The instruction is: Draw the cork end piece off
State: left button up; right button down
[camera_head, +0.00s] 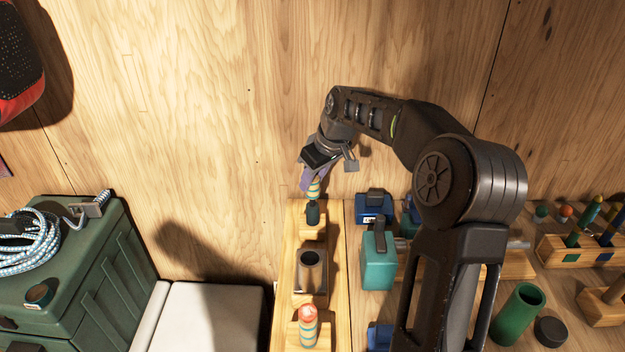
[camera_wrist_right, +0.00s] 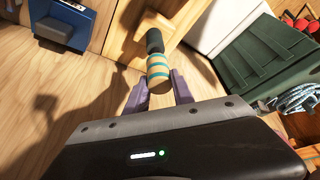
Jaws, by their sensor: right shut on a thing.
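The cork end piece (camera_head: 314,188) is tan with teal bands. It is in line with a dark cylinder (camera_head: 313,213) that stands upright on a wooden rack (camera_head: 286,262). In the right wrist view the cork piece (camera_wrist_right: 158,68) meets the dark cylinder (camera_wrist_right: 154,40) with no clear gap, so I cannot tell whether they are still joined. My right gripper (camera_head: 308,178), with purple fingers, is shut on the cork piece from above. Its fingers (camera_wrist_right: 159,91) sit on either side of the free end of the cork. My left gripper is not in view.
A dark hollow cup (camera_head: 310,273) and a red-topped striped float (camera_head: 308,325) stand nearer on the same rack. A teal container (camera_head: 379,262) and a blue box (camera_head: 373,208) stand close on the right. A green box (camera_head: 70,270) with coiled rope is at the left.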

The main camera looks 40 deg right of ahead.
jog(key=shift+r+p, duration=0.5)
jog(key=shift+r, duration=0.4)
jog(key=shift+a, duration=0.1)
